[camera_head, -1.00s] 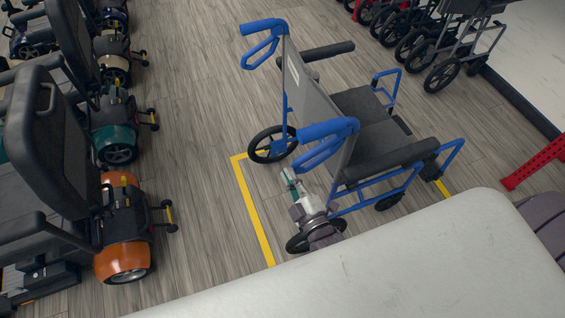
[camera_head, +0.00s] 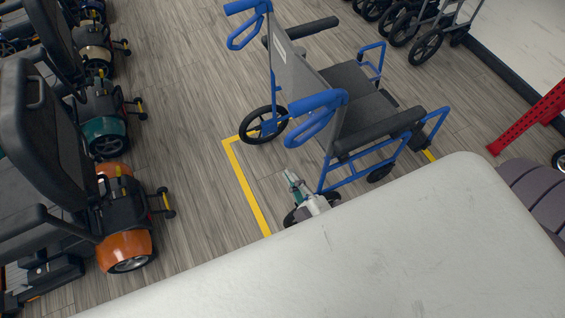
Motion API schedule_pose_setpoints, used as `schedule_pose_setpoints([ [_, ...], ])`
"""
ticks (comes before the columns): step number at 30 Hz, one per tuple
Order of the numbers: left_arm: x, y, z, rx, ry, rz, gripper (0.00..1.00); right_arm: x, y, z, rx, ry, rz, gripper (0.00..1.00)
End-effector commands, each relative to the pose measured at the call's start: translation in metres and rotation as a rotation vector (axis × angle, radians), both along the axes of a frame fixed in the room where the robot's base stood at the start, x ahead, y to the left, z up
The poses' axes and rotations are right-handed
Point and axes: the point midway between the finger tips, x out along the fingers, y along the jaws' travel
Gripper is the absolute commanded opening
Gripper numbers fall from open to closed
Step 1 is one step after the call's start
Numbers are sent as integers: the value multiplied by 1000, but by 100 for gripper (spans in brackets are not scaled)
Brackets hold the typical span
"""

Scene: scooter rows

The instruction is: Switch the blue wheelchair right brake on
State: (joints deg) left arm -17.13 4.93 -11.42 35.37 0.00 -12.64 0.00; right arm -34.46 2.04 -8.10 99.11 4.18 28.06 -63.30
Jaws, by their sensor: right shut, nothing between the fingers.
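The blue wheelchair (camera_head: 345,108) has a blue frame, a grey backrest and black armrests, and stands beyond the pale surface. Its near rear wheel (camera_head: 291,217) is partly covered by my right gripper and the pale edge. My right gripper (camera_head: 289,175) is shut and empty, low behind the wheelchair and beside that wheel. Whether it touches the wheelchair, I cannot tell. The right brake lever cannot be made out. My left gripper is not in view.
A large pale surface (camera_head: 350,265) fills the foreground and hides part of my arm. Yellow floor tape (camera_head: 247,190) runs left of the wheelchair. Scooters, one with an orange rear (camera_head: 124,246), stand at left. A red perforated beam (camera_head: 530,122) is at right. Wood floor between is clear.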

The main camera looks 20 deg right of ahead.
Motion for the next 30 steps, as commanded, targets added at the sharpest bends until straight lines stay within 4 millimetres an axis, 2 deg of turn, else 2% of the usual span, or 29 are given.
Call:
schedule_pose_setpoints([
  [3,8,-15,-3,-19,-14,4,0,-16,-1,-2,1,1,0,0],
  [7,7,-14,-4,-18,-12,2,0,-23,-2,-1,1,0,0,0],
  [25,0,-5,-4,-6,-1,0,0,-23,-2,-2,3,4,2,0],
  [28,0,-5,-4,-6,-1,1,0,-24,0,-21,26,54,10,0],
  [30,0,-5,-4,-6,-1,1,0,-27,3,-51,65,135,20,0],
])
